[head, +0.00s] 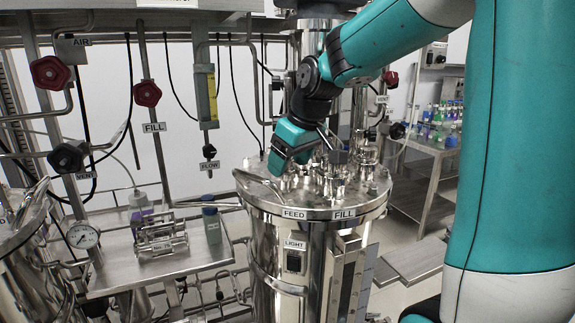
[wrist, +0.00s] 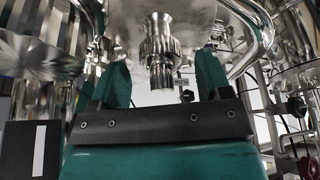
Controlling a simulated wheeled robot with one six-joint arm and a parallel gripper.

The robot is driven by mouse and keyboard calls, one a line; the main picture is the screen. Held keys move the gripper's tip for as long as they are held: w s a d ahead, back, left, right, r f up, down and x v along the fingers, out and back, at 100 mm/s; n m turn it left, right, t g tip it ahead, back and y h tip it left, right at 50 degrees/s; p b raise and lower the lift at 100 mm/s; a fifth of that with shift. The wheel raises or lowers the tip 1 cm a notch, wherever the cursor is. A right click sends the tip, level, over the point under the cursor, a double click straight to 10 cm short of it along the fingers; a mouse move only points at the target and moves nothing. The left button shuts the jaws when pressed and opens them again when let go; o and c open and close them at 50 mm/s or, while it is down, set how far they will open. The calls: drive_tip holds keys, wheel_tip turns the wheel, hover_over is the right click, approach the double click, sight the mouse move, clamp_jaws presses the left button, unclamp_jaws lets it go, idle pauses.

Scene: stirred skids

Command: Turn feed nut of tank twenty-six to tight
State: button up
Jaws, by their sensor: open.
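A steel tank (head: 290,250) stands in the middle of the head view. Its lid rim carries a FEED label (head: 293,214) and a FILL label (head: 344,214). Several steel fittings (head: 335,180) stand on the lid. My gripper (head: 283,167) is low over the left part of the lid, behind the FEED label, and hides some fittings there. In the wrist view my gripper (wrist: 162,78) is open. A ribbed steel fitting (wrist: 160,45) shows between and beyond its two teal fingers, with gaps on both sides. I cannot tell whether this is the feed nut. No tank number is clearly readable.
Pipes with red valve knobs (head: 147,93) and hanging cables stand at the left. A steel side shelf (head: 160,268) holds bottles and a small rack. A second tank (head: 25,260) is at the left edge. A bench (head: 425,150) with coloured bottles stands back right.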

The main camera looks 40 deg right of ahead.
drive_tip(key=shift+x, duration=0.85)
drive_tip(key=c, duration=0.9)
